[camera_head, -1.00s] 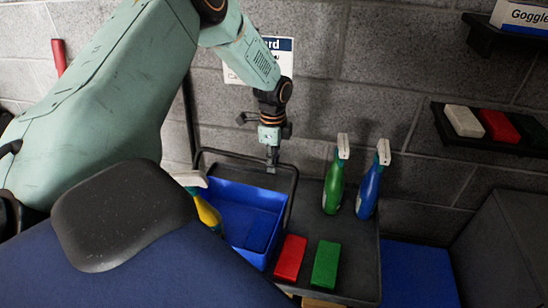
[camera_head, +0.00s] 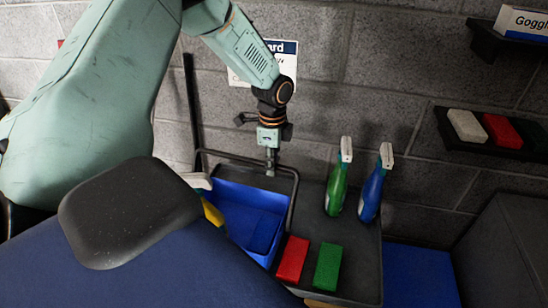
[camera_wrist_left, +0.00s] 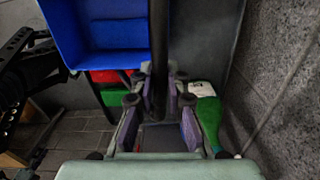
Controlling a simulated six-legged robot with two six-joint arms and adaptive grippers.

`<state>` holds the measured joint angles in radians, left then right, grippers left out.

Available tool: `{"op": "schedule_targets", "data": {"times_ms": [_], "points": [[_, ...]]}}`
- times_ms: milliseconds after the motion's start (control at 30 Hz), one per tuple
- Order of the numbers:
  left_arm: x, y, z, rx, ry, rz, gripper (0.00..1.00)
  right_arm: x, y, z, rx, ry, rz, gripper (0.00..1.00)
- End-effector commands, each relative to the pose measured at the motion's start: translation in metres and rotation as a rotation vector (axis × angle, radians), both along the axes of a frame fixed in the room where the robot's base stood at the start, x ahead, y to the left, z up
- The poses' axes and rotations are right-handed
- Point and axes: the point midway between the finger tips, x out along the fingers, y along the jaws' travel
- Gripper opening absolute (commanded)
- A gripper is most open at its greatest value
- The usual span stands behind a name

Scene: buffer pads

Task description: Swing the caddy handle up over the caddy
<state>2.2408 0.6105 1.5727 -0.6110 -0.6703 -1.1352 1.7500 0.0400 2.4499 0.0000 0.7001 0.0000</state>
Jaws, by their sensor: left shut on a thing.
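The caddy (camera_head: 247,192) is an open blue bin on a dark shelf, and its blue wall also shows at the upper left of the left wrist view (camera_wrist_left: 98,40). Its handle (camera_head: 230,157) is a thin dark bar. The crossbar shows at the bin's far edge and one side arm runs down along the right wall. My left gripper (camera_head: 271,168) points down at the crossbar near its right corner. In the left wrist view its purple-padded fingers (camera_wrist_left: 160,122) are shut on the dark handle bar (camera_wrist_left: 158,65). My right gripper is not in view.
A red block (camera_head: 292,260) and a green block (camera_head: 328,266) lie right of the caddy. A green spray bottle (camera_head: 337,188) and a blue one (camera_head: 372,192) stand behind them. A yellow bottle (camera_head: 212,212) is at the caddy's left. A grey block wall (camera_head: 400,60) closes the back.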

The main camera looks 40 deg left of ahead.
Motion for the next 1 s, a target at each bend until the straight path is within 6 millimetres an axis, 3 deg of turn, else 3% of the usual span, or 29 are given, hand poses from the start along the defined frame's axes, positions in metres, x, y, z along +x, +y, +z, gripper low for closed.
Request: {"op": "schedule_targets", "data": {"times_ms": [1000], "points": [[-0.030,-0.014,0.017,-0.001,-0.003,0.001,0.06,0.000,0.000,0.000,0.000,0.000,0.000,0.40]]}}
